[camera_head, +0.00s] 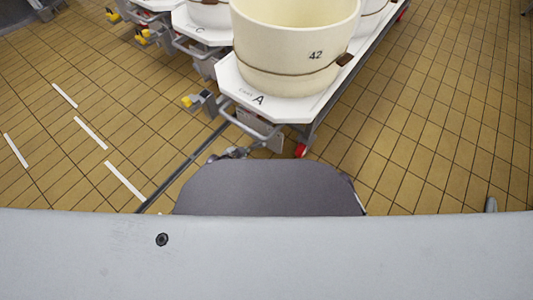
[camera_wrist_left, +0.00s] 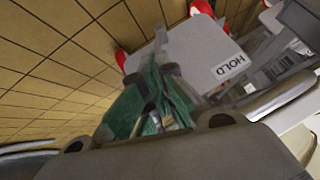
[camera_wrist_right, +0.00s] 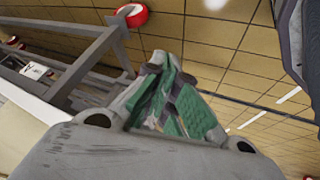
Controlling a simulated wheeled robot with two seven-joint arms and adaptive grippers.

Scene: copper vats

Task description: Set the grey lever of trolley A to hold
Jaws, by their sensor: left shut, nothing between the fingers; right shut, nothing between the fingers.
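Trolley A (camera_head: 258,99) has a white deck marked "A" and carries a cream tub marked "42" in the head view. A pale plate reading HOLD (camera_wrist_left: 222,62) shows in the left wrist view. A pale grey bar (camera_wrist_left: 176,45), possibly the lever, lies by the plate's left part; its setting is unclear. My left gripper (camera_wrist_left: 158,92) is shut and empty, close to the plate; contact cannot be told. In the head view it (camera_head: 236,152) shows small below the trolley's front. My right gripper (camera_wrist_right: 172,75) is shut and empty, beside a grey metal frame (camera_wrist_right: 88,60).
A grey handle bar (camera_head: 250,127) runs along the trolley's front. A grey box with a yellow knob (camera_head: 187,101) is at its left corner. Red wheels show in the head view (camera_head: 300,150) and right wrist view (camera_wrist_right: 132,15). Tiled floor (camera_head: 440,120) is clear on the right.

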